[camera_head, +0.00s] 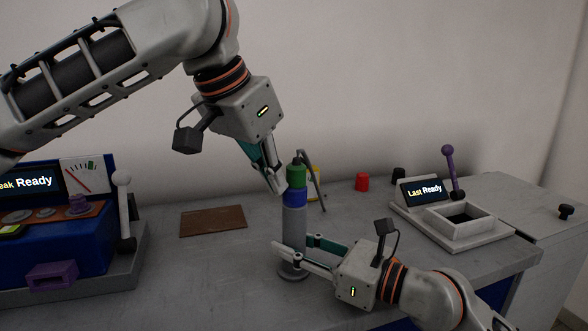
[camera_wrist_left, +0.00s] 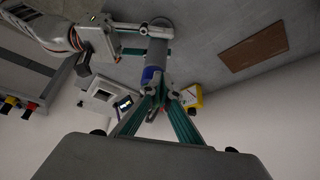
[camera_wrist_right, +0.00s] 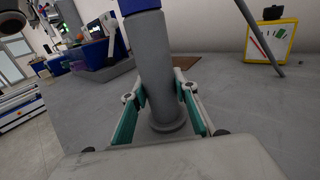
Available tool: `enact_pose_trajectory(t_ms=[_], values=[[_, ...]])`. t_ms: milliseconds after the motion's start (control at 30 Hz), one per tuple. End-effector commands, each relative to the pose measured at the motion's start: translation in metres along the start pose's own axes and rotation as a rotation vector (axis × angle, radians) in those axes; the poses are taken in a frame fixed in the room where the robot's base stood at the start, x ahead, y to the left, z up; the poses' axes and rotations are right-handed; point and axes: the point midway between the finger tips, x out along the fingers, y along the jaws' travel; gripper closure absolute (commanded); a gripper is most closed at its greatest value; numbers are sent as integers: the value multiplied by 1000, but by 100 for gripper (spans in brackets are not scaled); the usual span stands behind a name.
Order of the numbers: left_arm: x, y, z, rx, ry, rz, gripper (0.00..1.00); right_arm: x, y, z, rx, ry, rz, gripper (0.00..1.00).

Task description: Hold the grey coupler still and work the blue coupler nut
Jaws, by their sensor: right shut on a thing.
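The grey coupler (camera_head: 294,230) stands upright on the table as a tall cylinder with a wider round foot. The blue coupler nut (camera_head: 296,198) sits on top of it, with a green part (camera_head: 296,173) above. My right gripper (camera_head: 282,255) is shut on the grey coupler low down; its fingers lie on both sides of the cylinder in the right wrist view (camera_wrist_right: 162,100). My left gripper (camera_head: 279,185) comes down from above, its tips close to the blue nut. In the left wrist view its fingers converge near the blue nut (camera_wrist_left: 151,76); their gap and any contact are unclear.
A thin grey rod (camera_head: 311,172) leans close behind the coupler beside a yellow-framed board (camera_wrist_right: 271,41). A blue console (camera_head: 60,240) stands left, a brown plate (camera_head: 212,220) lies behind. A red piece (camera_head: 362,181) and a lever box (camera_head: 455,222) are right.

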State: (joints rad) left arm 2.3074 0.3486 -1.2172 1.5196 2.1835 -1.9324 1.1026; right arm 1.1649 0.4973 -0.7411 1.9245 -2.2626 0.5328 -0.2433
Motion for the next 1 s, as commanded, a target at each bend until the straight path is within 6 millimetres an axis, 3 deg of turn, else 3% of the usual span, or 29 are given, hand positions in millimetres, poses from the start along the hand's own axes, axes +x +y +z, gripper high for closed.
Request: enact_pose_trajectory(t_ms=[1000], values=[[8,25,3,5,-13,15,100,1,2,-5,9,5,4,100]])
